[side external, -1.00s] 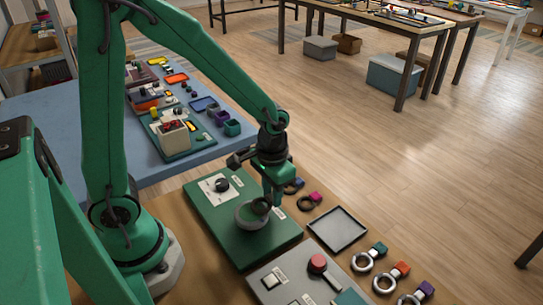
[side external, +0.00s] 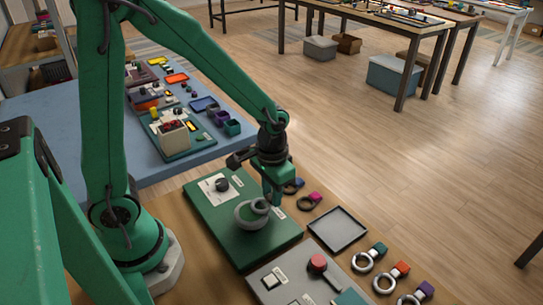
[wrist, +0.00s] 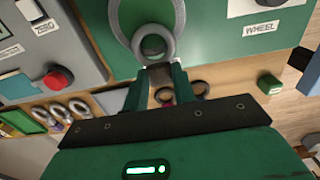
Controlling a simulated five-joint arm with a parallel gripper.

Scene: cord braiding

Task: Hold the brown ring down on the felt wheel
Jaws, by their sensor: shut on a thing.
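The brown ring (side external: 254,208) is a grey metal ring with a dark brown tag. In the wrist view the ring (wrist: 170,44) lies over the near part of the pale grey felt wheel (wrist: 116,20), overlapping its rim. The felt wheel (side external: 240,219) sits on a green board. My gripper (side external: 272,196) is at the wheel's right edge, pointing down, with its fingers (wrist: 162,76) shut on the brown tag. The ring appears to touch the wheel; the contact underneath is hidden.
The green board (side external: 222,240) also carries a black knob (side external: 222,184). An empty grey tray (side external: 337,230) is to the right. Bright rings with coloured tags (side external: 401,268) and a red button (side external: 317,263) are in front.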

